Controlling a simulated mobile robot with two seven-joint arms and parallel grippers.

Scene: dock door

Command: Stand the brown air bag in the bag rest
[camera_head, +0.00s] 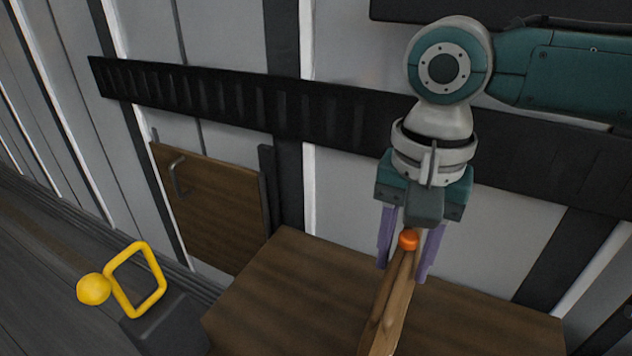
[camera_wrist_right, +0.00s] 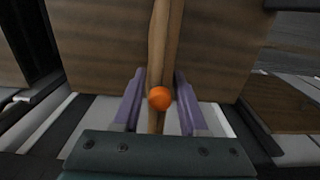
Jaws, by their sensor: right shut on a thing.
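The brown air bag (camera_head: 387,315) is a thin upright brown piece with an orange knob at its top. My right gripper (camera_head: 402,270) points down with its purple fingers on either side of the bag's upper end, just over the brown box top. In the right wrist view the bag (camera_wrist_right: 165,40) runs between the fingers (camera_wrist_right: 159,75), with the orange knob close to the palm. The bag's lower end is cut off by the head view's bottom edge. I cannot make out the bag rest for certain. My left gripper is not in view.
A wide brown wooden box top (camera_head: 270,290) lies below my right gripper. A brown panel with a handle (camera_head: 215,205) stands against the grey wall. A yellow square ring with a ball (camera_head: 138,280) sits on a dark block (camera_head: 165,325) at left. A black rail (camera_head: 250,105) crosses the wall.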

